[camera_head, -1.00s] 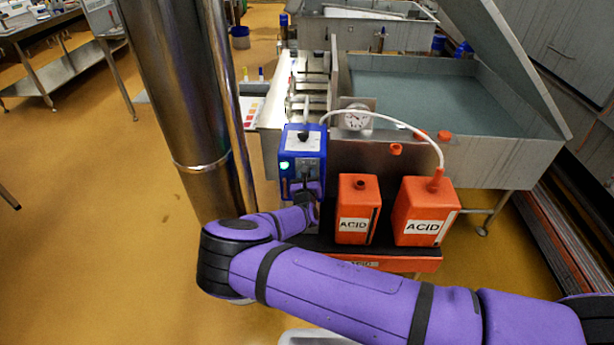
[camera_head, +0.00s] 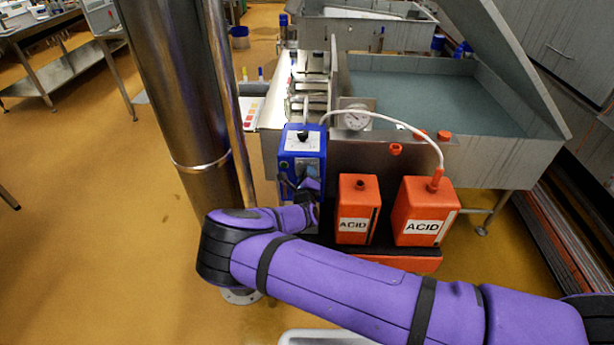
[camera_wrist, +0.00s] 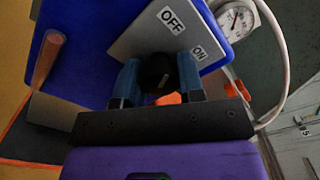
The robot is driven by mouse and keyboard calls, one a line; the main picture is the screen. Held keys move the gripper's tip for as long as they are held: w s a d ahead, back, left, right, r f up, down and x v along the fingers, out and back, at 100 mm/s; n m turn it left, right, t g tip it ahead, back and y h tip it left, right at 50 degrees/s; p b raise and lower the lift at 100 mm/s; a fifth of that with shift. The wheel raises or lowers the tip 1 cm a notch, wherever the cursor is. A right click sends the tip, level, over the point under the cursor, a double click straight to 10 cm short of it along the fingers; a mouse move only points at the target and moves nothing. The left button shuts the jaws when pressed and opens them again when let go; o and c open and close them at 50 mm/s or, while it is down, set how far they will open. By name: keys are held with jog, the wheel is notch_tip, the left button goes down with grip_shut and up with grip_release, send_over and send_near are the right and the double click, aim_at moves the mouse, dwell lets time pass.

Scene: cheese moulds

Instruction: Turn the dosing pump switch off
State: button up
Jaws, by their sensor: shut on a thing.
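The blue dosing pump (camera_head: 303,143) stands left of the acid containers in the head view. In the wrist view its grey switch plate (camera_wrist: 140,38) shows OFF and ON labels and looks tilted. The black switch knob (camera_wrist: 156,68) sits below the labels, between my two blue fingers. My gripper (camera_wrist: 158,80) is shut on the knob; in the head view the arm and gripper hide most of the switch. A dull orange-brown peg-like part (camera_wrist: 47,60) shows at the left of the wrist view. I cannot tell which label the knob points to.
A white hose (camera_head: 390,119) arches from the pump to the right one. A gauge (camera_head: 355,117) sits behind. A thick steel column (camera_head: 185,100) rises left of the pump. Open floor lies further left.

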jog(key=shift+f+n, duration=0.1)
jog(key=shift+n, duration=0.3)
jog(key=o, duration=0.9)
jog(key=s, duration=1.1)
jog(key=shift+a, duration=0.2)
jog(key=shift+w, duration=0.1)
